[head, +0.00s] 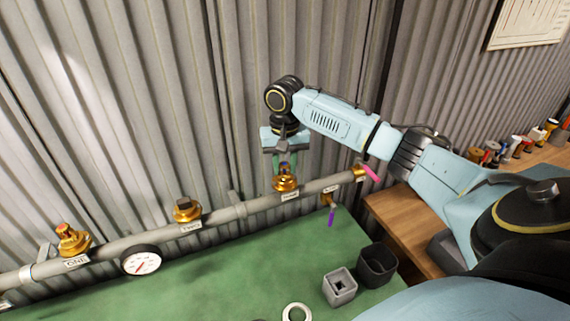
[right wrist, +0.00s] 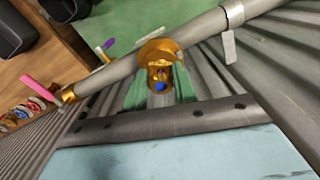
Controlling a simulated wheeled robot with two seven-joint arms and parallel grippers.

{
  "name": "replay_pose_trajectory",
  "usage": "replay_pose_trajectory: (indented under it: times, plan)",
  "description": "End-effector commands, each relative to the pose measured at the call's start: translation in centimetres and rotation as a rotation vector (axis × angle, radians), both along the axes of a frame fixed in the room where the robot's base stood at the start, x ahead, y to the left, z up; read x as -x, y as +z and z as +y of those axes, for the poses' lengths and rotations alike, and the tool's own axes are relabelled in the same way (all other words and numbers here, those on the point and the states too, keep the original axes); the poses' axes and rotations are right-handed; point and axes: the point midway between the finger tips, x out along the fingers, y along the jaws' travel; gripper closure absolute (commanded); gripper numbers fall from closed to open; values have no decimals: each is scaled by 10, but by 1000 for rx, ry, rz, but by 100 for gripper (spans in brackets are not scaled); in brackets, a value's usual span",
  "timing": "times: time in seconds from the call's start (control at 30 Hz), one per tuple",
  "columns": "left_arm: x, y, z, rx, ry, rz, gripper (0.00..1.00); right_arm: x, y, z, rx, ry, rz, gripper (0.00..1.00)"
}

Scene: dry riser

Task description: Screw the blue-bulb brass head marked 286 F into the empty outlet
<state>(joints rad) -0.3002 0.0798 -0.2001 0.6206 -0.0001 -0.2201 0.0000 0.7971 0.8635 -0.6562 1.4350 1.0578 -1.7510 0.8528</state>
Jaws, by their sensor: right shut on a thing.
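My right gripper (head: 285,168) points down at the pipe's third outlet (head: 285,184), the one nearest the right end. In the right wrist view its green fingers (right wrist: 160,88) are shut on a brass head with a blue bulb (right wrist: 159,87). The head is in line with the brass outlet (right wrist: 158,50) and appears to be at its mouth. I cannot tell whether the threads are engaged, and the 286 F mark is not readable. My left gripper is not in view.
The grey pipe (head: 218,217) also carries brass fittings at ONE (head: 72,241) and TWO (head: 187,210), and a gauge (head: 141,261). A pink-handled valve (head: 368,172) is at its right end. A grey block (head: 340,286), dark bin (head: 377,265) and white ring (head: 296,312) lie on the green bench (head: 225,288).

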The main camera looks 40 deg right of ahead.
Motion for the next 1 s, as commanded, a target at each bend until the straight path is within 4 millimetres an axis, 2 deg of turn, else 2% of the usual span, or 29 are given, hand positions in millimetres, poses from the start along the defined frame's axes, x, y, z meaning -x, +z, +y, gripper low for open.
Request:
replay_pose_trajectory:
  times: [0.17,0.4,0.53,0.87,1.0]
  plan:
    - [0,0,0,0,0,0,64,-1,1,0,-1,-28,-2,99]
    - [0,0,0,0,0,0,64,-2,1,1,-2,-342,-2,99]
    - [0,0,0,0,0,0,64,-2,1,2,-1,-466,-3,99]
    - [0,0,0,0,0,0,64,-2,1,1,0,-500,-4,99]
    - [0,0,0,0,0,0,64,-3,1,2,-1,-593,-3,99]
